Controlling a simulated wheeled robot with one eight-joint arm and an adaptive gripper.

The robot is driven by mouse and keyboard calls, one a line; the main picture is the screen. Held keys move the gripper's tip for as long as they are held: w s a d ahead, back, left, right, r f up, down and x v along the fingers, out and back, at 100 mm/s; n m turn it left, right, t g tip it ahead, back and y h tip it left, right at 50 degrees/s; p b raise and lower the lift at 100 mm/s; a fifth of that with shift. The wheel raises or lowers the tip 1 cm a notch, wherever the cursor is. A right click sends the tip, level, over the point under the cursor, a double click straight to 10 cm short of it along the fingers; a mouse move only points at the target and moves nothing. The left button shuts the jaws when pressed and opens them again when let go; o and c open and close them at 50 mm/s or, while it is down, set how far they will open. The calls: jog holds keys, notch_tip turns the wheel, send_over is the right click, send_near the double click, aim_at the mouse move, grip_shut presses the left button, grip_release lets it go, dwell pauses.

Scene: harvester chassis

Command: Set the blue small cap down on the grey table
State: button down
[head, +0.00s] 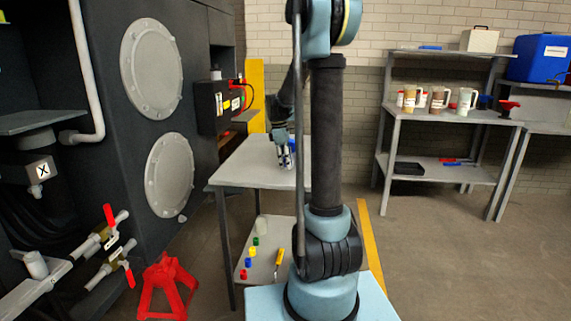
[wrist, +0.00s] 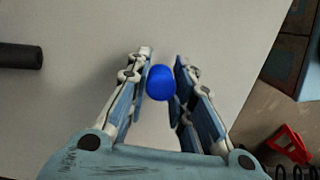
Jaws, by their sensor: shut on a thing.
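The blue small cap (wrist: 161,83) is between the fingertips of my gripper (wrist: 160,88) in the wrist view. The gripper is shut on it. The grey table (wrist: 70,110) lies behind and below the cap; I cannot tell whether the cap touches it. In the head view, my gripper (head: 284,155) is over the right part of the grey table top (head: 245,172), partly hidden by my own arm. The cap is too small to make out clearly there.
A black cylinder (wrist: 20,54) lies on the table at the left of the wrist view. The table's lower shelf (head: 268,270) holds several small coloured caps and a yellow-handled tool (head: 279,258). A red stand (head: 167,287) is on the floor. A shelf with mugs (head: 445,120) stands at right.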

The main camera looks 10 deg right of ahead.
jog(key=shift+f, duration=0.35)
jog(key=shift+s+f, duration=0.3)
dwell(0.4)
jog(key=c, duration=1.3)
grip_release()
jog(key=shift+w+f, duration=0.35)
jog(key=shift+w, duration=0.1)
jog(key=shift+s+r, duration=0.1)
jog(key=shift+s, duration=0.1)
jog(key=shift+r, duration=0.1)
jog(key=r, duration=0.4)
jog(key=a+r, duration=0.1)
jog(key=r, duration=0.6)
jog(key=shift+w+a+r, duration=0.35)
jog(key=shift+a+r, duration=0.05)
